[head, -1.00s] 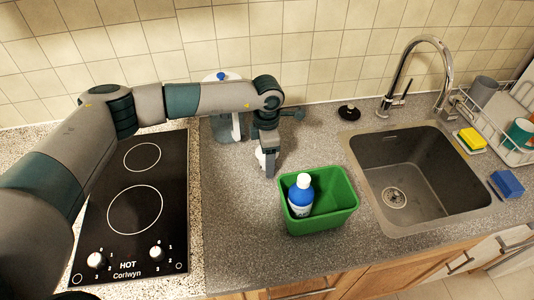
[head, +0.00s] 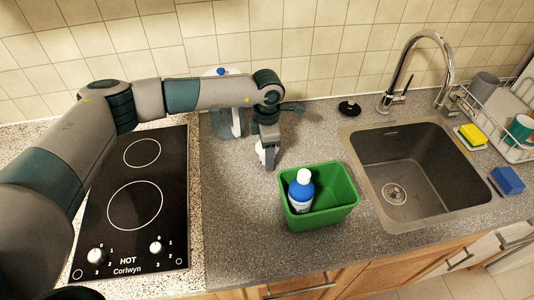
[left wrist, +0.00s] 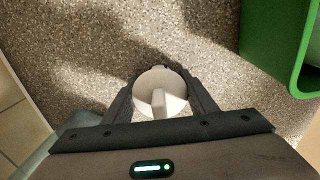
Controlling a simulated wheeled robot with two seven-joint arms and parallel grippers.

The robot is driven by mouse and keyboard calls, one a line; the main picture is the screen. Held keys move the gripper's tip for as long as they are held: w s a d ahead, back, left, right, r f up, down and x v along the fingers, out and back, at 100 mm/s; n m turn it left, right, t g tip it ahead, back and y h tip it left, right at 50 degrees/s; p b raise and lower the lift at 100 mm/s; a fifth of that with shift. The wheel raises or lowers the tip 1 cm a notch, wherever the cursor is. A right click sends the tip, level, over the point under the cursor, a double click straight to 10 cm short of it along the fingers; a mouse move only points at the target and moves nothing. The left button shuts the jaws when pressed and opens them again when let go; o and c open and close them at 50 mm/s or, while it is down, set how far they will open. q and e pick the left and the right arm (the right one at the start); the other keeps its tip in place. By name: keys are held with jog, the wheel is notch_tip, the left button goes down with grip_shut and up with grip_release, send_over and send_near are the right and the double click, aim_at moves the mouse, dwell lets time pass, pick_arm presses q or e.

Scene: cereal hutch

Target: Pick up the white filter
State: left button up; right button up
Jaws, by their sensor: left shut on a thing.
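The white filter (left wrist: 160,78) is a small round white piece with a raised ridge across its top. In the left wrist view it sits between the two dark fingers of my left gripper (left wrist: 160,88), which is shut on it. In the head view my left gripper (head: 268,157) points down at the grey counter, left of the green bin. Only a bit of white shows beside the fingers there, and I cannot tell whether the filter touches the counter. My right gripper is in neither view.
A green bin (head: 333,212) holding a blue-and-white bottle (head: 301,190) stands just right of the gripper. A clear pitcher (head: 222,124) with a blue-topped lid stands behind my arm. The hob (head: 120,235) is left, the sink (head: 430,205) right. The front counter is clear.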

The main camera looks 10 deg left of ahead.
pick_arm(q)
jog(key=shift+r+b, duration=0.5)
jog(key=shift+r, duration=0.05)
notch_tip(320, 180, up, 2)
jog(key=shift+r+b, duration=0.15)
jog(key=shift+b, duration=0.75)
jog(key=d+r+b, duration=0.5)
jog(key=d+r, duration=0.2)
jog(key=d, duration=0.4)
jog(key=shift+d+r, duration=0.15)
jog(key=shift+d, duration=0.2)
jog(key=shift+s, duration=0.1)
